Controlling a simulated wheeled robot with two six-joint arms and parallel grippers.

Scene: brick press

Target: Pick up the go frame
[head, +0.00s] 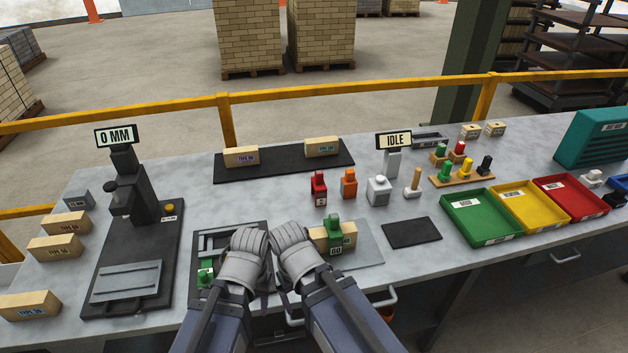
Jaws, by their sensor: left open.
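A green frame (335,229) stands around a tan brick (348,241) on a grey plate, with a small label on its front that looks like GO. Another green piece (205,273) lies in a dark-framed tray (228,228) at the left, partly behind my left arm. My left gripper (250,238) looks like a grey glove, open, over the tray and left of the frame. My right gripper (288,236) is just left of the brick and frame. Its fingers hide part of that area, and I cannot tell whether it touches them.
A black press (130,190) with a 0 MM display stands at the left. Red (319,188) and orange (349,183) blocks stand behind the brick. A dark mat (412,232) lies bare to the right, before green (482,215), yellow (528,206) and red (570,197) trays.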

